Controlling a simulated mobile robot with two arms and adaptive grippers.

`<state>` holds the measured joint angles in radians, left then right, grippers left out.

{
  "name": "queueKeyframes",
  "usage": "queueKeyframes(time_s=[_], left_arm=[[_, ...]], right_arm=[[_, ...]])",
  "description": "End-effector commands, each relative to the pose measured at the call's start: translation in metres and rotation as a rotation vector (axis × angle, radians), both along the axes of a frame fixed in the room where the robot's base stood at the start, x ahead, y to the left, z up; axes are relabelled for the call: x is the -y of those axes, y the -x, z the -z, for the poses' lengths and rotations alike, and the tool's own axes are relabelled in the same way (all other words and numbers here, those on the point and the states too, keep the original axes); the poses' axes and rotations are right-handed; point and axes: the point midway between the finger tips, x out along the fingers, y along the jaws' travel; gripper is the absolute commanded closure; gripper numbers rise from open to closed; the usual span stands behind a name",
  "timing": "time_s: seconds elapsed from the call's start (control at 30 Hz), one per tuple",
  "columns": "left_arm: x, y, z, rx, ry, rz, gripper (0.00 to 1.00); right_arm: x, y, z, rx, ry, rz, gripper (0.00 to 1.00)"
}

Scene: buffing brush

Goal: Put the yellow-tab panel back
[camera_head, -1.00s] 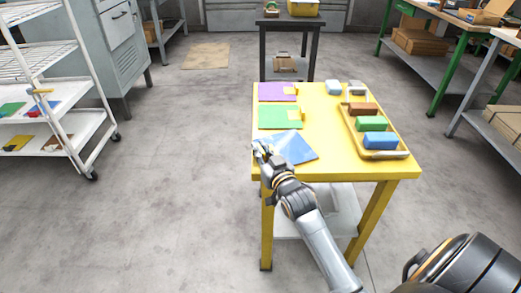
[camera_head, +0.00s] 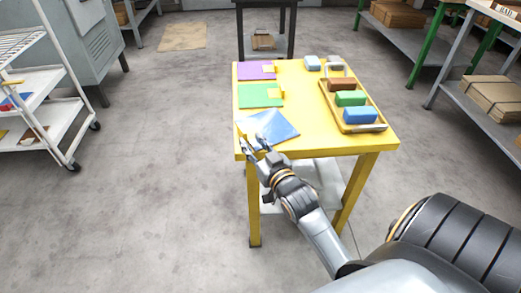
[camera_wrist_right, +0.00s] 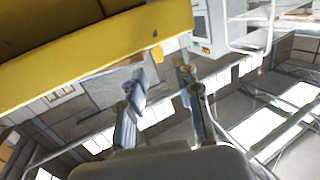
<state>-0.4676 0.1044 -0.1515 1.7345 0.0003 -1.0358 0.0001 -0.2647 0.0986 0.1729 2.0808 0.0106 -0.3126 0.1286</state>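A blue panel (camera_head: 272,126) lies askew on the front left of the yellow table (camera_head: 325,143). No yellow tab can be made out on it; its lower left edge is partly behind my right gripper. My right gripper (camera_head: 253,143) is at the table's front left edge, beside the panel. In the right wrist view its two fingers (camera_wrist_right: 160,90) stand apart with nothing clearly between them. A green panel (camera_head: 257,96) and a purple panel (camera_head: 252,70) lie behind, each with a yellow tab at its right. My left gripper is not in view.
A tray (camera_head: 375,129) on the table's right holds brown, green and blue blocks. Grey items (camera_head: 313,63) sit at the back. A white shelf cart (camera_head: 60,140) stands left. The floor between cart and table is clear.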

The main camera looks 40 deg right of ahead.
Motion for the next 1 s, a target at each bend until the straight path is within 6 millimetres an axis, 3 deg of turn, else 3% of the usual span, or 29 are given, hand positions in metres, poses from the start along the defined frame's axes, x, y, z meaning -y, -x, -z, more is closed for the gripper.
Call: queueKeyframes(time_s=[0.1,0.37,0.47,0.57,0.7,0.8,0.9,1.0], left_arm=[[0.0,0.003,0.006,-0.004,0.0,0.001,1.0],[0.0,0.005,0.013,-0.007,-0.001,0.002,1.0],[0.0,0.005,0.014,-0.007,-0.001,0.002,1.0],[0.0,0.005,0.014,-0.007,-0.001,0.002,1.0],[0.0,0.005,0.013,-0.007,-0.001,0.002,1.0],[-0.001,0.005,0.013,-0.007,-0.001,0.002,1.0],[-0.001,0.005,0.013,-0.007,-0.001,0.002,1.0],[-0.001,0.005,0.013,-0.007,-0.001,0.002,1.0]], right_arm=[[-0.003,0.024,-0.001,-0.003,0.0,0.001,0.67],[-0.008,0.046,0.007,-0.025,-0.003,-0.003,0.67],[-0.019,0.048,0.048,-0.141,-0.014,-0.019,0.67],[-0.04,0.061,0.122,-0.356,-0.027,-0.055,0.67],[-0.077,0.112,0.238,-0.728,-0.022,-0.129,0.67],[-0.099,0.163,0.301,-0.965,-0.004,-0.182,0.67],[-0.113,0.209,0.341,-1.148,0.019,-0.227,0.67],[-0.121,0.24,0.362,-1.263,0.037,-0.254,0.67]])
